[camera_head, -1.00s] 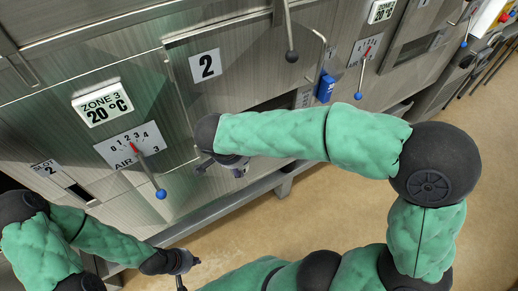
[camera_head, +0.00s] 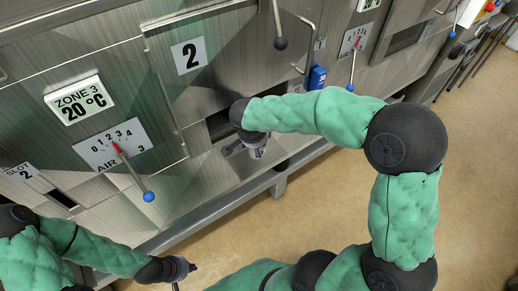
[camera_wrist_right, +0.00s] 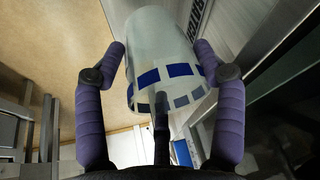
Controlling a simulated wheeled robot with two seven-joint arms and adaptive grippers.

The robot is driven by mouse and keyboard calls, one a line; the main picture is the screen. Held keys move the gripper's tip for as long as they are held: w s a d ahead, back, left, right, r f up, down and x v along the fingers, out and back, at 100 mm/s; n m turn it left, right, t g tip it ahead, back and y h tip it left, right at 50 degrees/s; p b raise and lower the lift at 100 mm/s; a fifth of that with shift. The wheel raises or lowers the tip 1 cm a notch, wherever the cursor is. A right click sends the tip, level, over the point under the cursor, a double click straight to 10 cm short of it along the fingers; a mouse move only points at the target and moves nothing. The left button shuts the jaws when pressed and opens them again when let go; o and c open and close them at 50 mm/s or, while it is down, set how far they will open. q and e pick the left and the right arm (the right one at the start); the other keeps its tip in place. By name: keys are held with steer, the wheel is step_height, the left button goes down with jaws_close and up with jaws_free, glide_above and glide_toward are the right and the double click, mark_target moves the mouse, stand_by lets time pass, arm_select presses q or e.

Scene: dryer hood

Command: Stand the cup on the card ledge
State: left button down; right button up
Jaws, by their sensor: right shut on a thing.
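The cup (camera_wrist_right: 160,45) is pale with a band of blue squares and fills the middle of the right wrist view. In the head view only a small pale part of it (camera_head: 257,152) shows beneath my right wrist. My right gripper (camera_head: 244,147) is shut on the cup, with a purple finger on each side. It holds the cup in front of the machine, close to the dark opening under door 2. My left gripper (camera_head: 186,270) is low at the left, away from the cup; its fingers are too small to read. I cannot pick out the card ledge for certain.
Door 2 (camera_head: 190,54) and its dark opening (camera_head: 218,124) are beside my right wrist. A blue-knobbed lever (camera_head: 148,196) sticks out at the left. A blue object (camera_head: 318,77) is on the front to the right. A grey rail (camera_head: 225,202) runs below; the floor (camera_head: 330,190) is clear.

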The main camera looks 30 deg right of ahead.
steer(key=shift+w+d+f, duration=0.1)
steer(key=shift+d+f, duration=0.15)
steer(key=shift+f, duration=0.05)
step_height(320, 180, down, 4)
steer(key=shift+w+d+r+b, duration=0.1)
steer(key=shift+r+b, duration=0.15)
steer(key=shift+b, duration=0.65)
steer(key=shift+r, duration=0.1)
steer(key=o, duration=0.8)
steer(key=p+v, duration=0.3)
steer(key=v, duration=0.9)
steer(key=shift+p, duration=0.4)
